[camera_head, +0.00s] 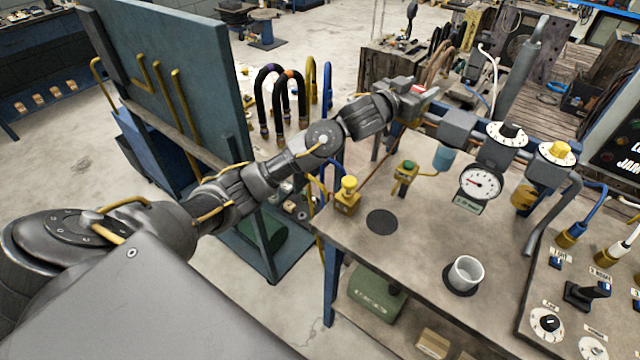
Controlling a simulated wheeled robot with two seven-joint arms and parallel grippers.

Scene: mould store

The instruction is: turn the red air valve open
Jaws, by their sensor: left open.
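My left arm reaches from the lower left across the picture to the far left end of the pipe line above the workbench (330,228). My left gripper (424,97) is open there. A small bit of red (419,88) shows right at its fingers, apparently part of the red air valve. The gripper and wrist hide most of the valve, so its handle angle and any contact cannot be made out. Some brass-coloured fitting shows just below the fingers. My right gripper is out of view.
Along the pipe to the right are a blue-bowled filter (443,158), a pressure gauge (480,183), a black-knobbed dial (507,133) and a yellow-knobbed dial (557,152). A blue panel (170,80) rises left of my arm.

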